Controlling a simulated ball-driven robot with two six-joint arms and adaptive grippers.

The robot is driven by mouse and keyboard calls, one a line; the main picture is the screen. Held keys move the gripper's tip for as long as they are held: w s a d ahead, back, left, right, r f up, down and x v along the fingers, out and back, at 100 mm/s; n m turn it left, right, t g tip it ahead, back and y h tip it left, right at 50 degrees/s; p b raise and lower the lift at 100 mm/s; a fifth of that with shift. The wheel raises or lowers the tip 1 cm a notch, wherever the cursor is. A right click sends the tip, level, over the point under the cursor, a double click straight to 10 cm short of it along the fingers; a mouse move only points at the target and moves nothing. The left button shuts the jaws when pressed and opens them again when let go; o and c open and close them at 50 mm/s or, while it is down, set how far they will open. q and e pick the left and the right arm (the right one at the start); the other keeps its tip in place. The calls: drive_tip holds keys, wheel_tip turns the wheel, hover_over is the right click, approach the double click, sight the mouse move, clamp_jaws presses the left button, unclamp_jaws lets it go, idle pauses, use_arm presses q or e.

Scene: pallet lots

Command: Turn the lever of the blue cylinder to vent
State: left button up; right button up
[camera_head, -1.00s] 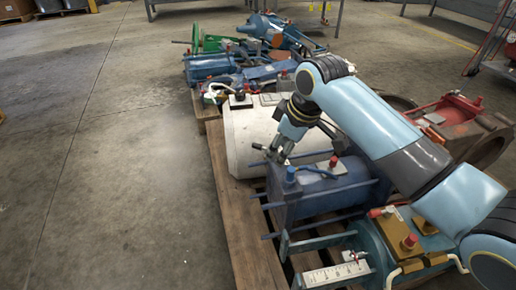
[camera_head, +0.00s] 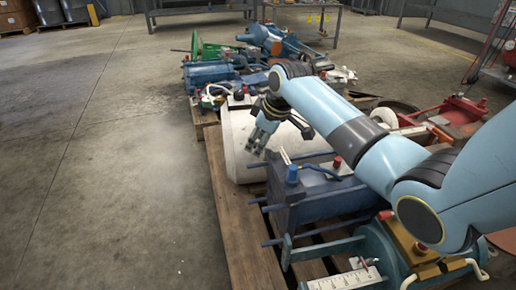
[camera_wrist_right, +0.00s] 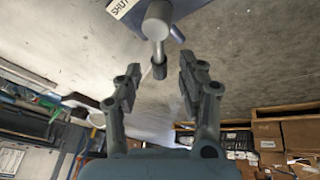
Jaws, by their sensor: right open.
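The blue cylinder (camera_head: 318,205) lies on the wooden pallet in the head view, with blue rods along its sides and a blue and a red cap on top. My right gripper (camera_head: 252,148) hangs beyond its left end, in front of the white cylinder. In the right wrist view my right gripper (camera_wrist_right: 157,85) is open and empty. A grey lever (camera_wrist_right: 157,35) with a dark tip points toward the space between its fingers. A white label reading SHUT (camera_wrist_right: 121,6) sits beside the lever on a blue surface. The lever cannot be made out in the head view. My left gripper is not in view.
A large white cylinder (camera_head: 236,130) lies behind the blue one on the pallet (camera_head: 236,215). A teal cylinder (camera_head: 375,262) with a scale plate lies in front. Red and blue machine parts lie behind and right. The concrete floor at left is clear.

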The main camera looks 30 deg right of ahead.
drive_tip(key=shift+w+f, duration=0.15)
drive_tip(key=shift+f, duration=0.15)
clamp_jaws()
idle(0.3)
